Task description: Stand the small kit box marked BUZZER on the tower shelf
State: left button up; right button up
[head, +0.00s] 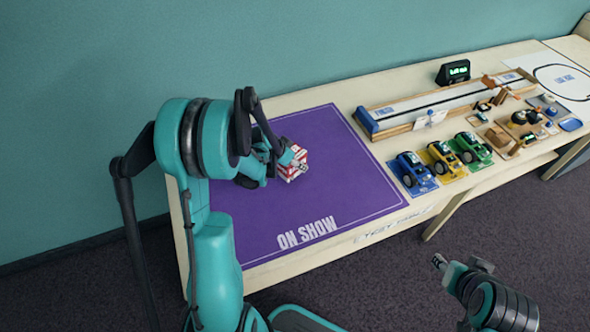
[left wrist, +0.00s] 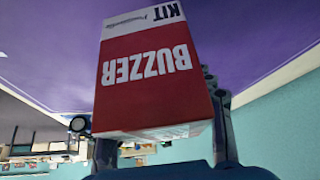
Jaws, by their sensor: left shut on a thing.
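The small kit box marked BUZZER is red and white and shows at the far half of the purple mat in the head view (head: 292,160). My left gripper (head: 288,163) is shut on it. In the left wrist view the box (left wrist: 150,75) fills the middle, its BUZZER and KIT lettering upside down in the picture. I cannot tell whether the box touches the mat. My right gripper (head: 462,268) is at the lower right in the head view, over the floor and away from the table; its jaws are unclear. I see no tower shelf in either view.
The purple ON SHOW mat (head: 340,185) is otherwise bare. To its right stand blue (head: 412,175), yellow (head: 442,161) and green (head: 472,151) model cars. Behind them are a long wooden track (head: 440,105) and a dark display (head: 453,72). Several small parts lie further right.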

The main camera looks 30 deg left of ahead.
aim_at(295, 168)
pick_arm(q)
notch_tip(295, 168, down, 4)
jog(key=shift+r+b, duration=0.2)
jog(key=shift+b, duration=0.65)
jog(key=shift+r, duration=0.1)
jog(key=shift+f, duration=0.2)
jog(key=o, duration=1.4)
jog(key=shift+c, duration=0.2)
jog(key=shift+r, duration=0.1)
